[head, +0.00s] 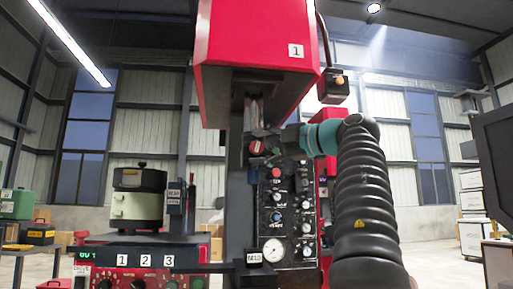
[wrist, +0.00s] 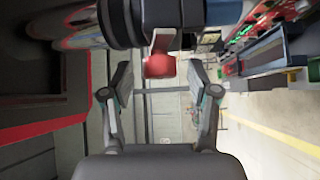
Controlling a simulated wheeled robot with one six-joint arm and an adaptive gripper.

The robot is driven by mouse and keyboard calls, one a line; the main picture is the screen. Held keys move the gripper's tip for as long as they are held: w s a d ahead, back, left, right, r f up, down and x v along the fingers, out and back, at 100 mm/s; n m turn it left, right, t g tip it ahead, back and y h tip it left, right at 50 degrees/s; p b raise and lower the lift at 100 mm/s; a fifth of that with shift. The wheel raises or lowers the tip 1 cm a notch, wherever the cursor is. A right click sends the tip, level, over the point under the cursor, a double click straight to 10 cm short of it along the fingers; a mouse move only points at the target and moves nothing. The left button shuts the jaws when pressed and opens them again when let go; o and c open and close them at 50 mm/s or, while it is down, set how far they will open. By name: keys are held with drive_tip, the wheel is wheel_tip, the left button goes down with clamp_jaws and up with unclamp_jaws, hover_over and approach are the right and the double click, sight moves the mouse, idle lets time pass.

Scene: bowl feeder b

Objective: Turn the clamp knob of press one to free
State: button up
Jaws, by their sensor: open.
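Press one (head: 250,60) is the tall red machine with a "1" plate, in the middle of the head view. A small red knob (head: 257,147) sits on its dark column below the red head; I take it for the clamp knob. My gripper (head: 268,140) is at this knob, reaching in from the right. In the wrist view, the red knob (wrist: 159,66) is at the upper middle, in line with the gap between the spread fingers of my gripper (wrist: 159,78). A gap shows on each side of it. I cannot tell how deep it sits between them.
Below the knob is a black control panel (head: 292,215) with several small knobs and a round gauge (head: 274,250). A plate reading "HELD" (head: 254,257) stands in front. At left, a bowl feeder (head: 138,195) stands on a bench numbered 1, 2, 3.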

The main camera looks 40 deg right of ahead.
drive_tip(key=v, duration=1)
drive_tip(key=shift+s, duration=0.35)
drive_tip(key=shift+w, duration=0.1)
